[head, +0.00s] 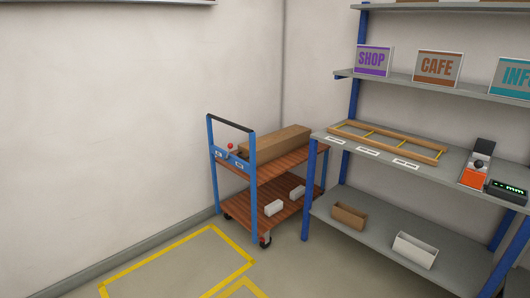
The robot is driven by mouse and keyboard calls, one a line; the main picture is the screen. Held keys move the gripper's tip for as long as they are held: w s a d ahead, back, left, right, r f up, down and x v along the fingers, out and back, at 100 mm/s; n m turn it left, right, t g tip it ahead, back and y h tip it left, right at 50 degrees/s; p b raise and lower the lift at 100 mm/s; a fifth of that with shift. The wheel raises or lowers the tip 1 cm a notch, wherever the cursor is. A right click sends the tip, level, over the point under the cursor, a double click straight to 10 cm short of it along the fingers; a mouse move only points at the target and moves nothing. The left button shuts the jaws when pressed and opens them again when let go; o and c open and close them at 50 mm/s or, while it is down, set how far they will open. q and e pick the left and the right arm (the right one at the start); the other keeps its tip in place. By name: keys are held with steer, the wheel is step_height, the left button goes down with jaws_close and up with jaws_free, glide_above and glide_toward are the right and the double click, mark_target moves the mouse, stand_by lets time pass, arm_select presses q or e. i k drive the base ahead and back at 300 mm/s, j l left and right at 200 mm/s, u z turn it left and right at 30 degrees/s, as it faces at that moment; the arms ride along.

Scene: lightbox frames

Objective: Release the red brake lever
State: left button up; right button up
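The red brake lever knob (230,146) is small and sits near the top of the blue end frame of a cart (254,208). A blue plate with small white labels (238,163) is beside and below it. The lever's exact angle is too small to tell. The cart has a dark handle bar, two wooden decks and dark wheels, and stands against the left side of the shelving. Neither of my grippers is in view.
A long brown box (276,143) lies on the cart's top deck. Shelving (309,190) on the right holds signs, a wooden frame (385,142), an orange device (475,174) and bins. Yellow floor tape (232,240) marks clear floor before the cart.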

mark_target(230, 145)
steer(key=i+j, duration=0.25)
steer(key=j, duration=0.15)
steer(key=i+j, duration=0.5)
steer(key=j, duration=0.25)
steer(key=i+l, duration=0.15)
steer(key=i, duration=0.35)
steer(key=i+l+z, duration=0.1)
steer(key=i, duration=0.4)
